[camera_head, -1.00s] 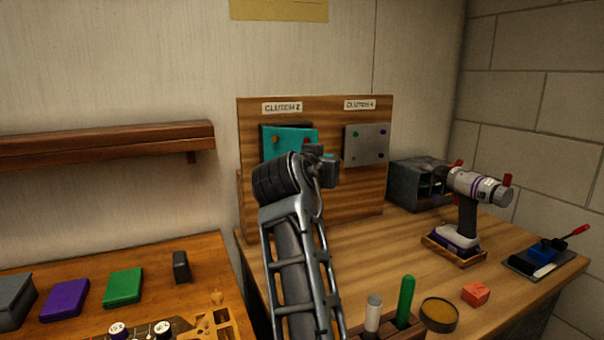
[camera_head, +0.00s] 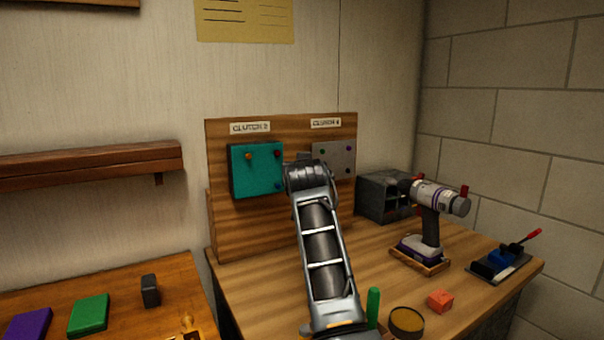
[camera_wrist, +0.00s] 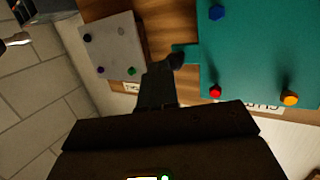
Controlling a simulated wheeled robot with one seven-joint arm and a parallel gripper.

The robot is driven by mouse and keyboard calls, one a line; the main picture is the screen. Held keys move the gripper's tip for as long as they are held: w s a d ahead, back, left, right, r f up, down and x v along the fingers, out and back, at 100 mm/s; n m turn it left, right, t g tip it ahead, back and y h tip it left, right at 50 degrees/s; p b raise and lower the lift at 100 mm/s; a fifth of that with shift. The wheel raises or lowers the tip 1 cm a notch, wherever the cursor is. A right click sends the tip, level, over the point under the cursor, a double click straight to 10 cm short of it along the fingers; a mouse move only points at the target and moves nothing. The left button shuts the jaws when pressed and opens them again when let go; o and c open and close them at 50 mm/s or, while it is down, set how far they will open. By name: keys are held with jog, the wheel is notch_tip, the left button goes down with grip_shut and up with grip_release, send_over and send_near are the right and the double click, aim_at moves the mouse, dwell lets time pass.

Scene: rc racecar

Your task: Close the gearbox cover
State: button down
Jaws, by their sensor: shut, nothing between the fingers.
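A teal gearbox cover (camera_head: 257,168) with small coloured knobs is on the upright wooden board, under the "CLUTCH 2" label (camera_head: 250,128). In the head view it looks flat against its dark box, with no clear gap. In the wrist view the teal cover (camera_wrist: 245,50) fills the upper right, with blue, red and orange knobs. A small teal tab (camera_wrist: 186,53) sticks out from its edge. My gripper (camera_wrist: 172,63) is shut and empty, its tip at or very near this tab; I cannot tell if they touch. In the head view my arm hides most of the gripper.
A grey box (camera_head: 335,160) with coloured knobs is on the board under "CLUTCH 4", close right of my gripper. A dark open-fronted box (camera_head: 383,196), a drill (camera_head: 430,220) and an orange block (camera_head: 440,300) stand to the right on the bench.

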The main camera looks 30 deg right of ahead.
jog(key=shift+w+d, duration=0.3)
jog(key=shift+w, duration=0.3)
jog(key=shift+r, duration=0.1)
jog(key=shift+s+d, duration=0.1)
